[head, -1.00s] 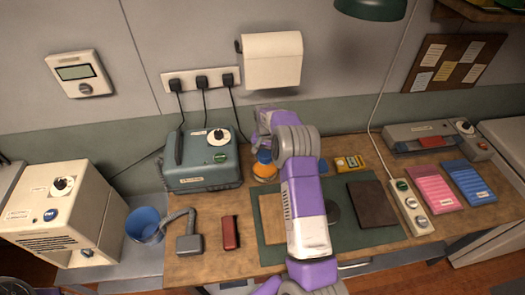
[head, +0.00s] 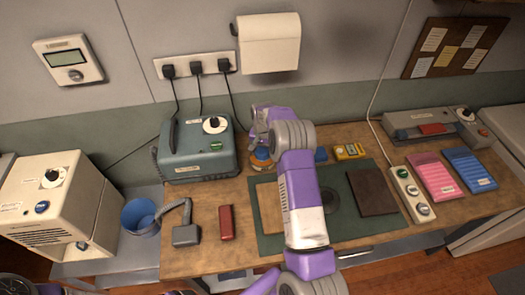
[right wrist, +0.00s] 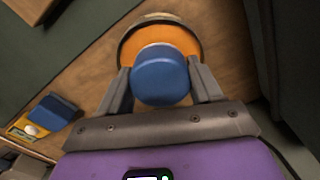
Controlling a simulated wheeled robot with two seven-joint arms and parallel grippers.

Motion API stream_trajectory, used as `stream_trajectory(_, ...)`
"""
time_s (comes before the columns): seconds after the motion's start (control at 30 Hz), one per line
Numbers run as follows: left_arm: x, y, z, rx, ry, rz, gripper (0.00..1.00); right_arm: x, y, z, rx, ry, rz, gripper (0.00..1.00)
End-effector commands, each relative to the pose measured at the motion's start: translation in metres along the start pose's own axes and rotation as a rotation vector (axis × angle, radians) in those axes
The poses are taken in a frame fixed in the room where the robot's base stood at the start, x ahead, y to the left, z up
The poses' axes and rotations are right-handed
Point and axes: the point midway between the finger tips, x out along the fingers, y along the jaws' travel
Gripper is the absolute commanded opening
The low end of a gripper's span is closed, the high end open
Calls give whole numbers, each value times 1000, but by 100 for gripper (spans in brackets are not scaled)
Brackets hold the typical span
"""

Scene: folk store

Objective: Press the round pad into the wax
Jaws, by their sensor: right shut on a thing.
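The round pad (right wrist: 160,78) is blue with a paler rim and sits between the fingers of my right gripper (right wrist: 160,90), which is shut on it. The wax (right wrist: 165,37) is an orange disc in a shallow round tin (right wrist: 200,45), just beyond the pad in the right wrist view. The pad covers part of the wax; whether they touch cannot be told. In the head view the orange wax (head: 262,154) shows beside my right gripper (head: 262,143), largely behind my arm.
A teal machine (head: 198,158) stands close left of the tin. A blue item and a yellow box (head: 349,151) lie to the right. A green mat (head: 350,228) holds a wooden board (head: 270,207) and a dark slab (head: 373,192). A red block (head: 226,222) lies at the front left.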

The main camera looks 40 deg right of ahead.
Motion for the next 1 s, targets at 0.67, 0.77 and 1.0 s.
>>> stream_trajectory(0.67, 3, -1, 0, 0, 0, 0, 77, 4, 0, 0, 0, 0, 0, 40)
stream_trajectory(0.77, 4, -1, 0, 0, 0, 0, 77, 5, 0, 0, 0, 0, 0, 40)
stream_trajectory(1.0, 5, -2, 0, 0, 0, 0, 77, 8, 0, 0, 0, 1, 0, 40)
